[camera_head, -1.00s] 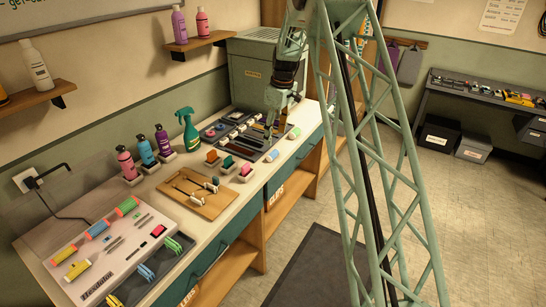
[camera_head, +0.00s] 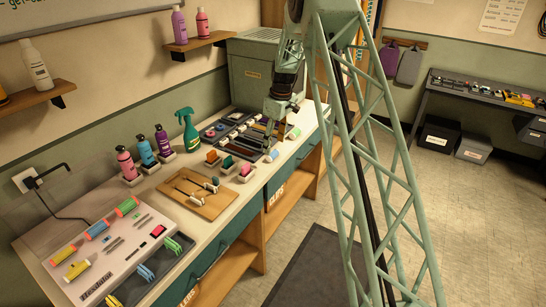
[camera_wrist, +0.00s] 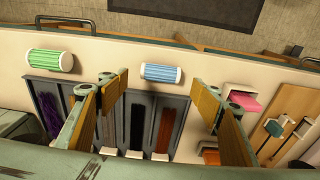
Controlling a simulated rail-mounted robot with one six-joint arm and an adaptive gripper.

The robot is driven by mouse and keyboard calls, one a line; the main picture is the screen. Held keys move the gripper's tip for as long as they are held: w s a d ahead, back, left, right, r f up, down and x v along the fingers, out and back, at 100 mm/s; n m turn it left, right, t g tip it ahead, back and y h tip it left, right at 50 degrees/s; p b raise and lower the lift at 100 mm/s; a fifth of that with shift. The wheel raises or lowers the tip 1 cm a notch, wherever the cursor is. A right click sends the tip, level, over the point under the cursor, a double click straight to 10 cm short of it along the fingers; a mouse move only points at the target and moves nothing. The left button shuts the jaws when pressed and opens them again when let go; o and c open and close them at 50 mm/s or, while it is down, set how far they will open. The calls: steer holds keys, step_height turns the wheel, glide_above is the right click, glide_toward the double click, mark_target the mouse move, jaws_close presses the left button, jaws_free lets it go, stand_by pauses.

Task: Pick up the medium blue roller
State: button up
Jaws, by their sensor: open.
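A blue roller with white ends (camera_wrist: 160,73) lies on the pale counter near its front edge in the wrist view. It also shows as a small shape beside the tray in the head view (camera_head: 272,155). My gripper (camera_wrist: 171,88) is open, its two fingers apart, with the blue roller showing in the gap between the fingertips. Nothing is held. In the head view my gripper (camera_head: 271,138) hangs over the dark tray. A green roller (camera_wrist: 50,60) lies to the left of the left finger.
The dark tray (camera_wrist: 117,72) holds several strips beside the rollers. A pink block on a white stand (camera_wrist: 244,100) and a wooden board (camera_wrist: 280,100) are near the right finger. A display board with several rollers (camera_head: 100,285) lies on the near counter.

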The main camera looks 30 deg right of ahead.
mark_target(273, 153)
steer(key=shift+w+a+f, duration=0.15)
steer(key=shift+f, duration=2.1)
steer(key=shift+c, duration=0.2)
steer(key=c, duration=0.9)
steer(key=shift+r, duration=0.2)
steer(key=shift+r, duration=1.65)
steer(key=s+a, duration=0.2)
steer(key=s, duration=0.3)
steer(key=s+a+r, duration=0.1)
steer(key=s+a, duration=0.1)
steer(key=s, duration=0.2)
steer(key=s+a, duration=0.2)
steer(key=s, duration=0.3)
steer(key=shift+s+a+r, duration=0.15)
steer(key=shift+s+a, duration=0.15)
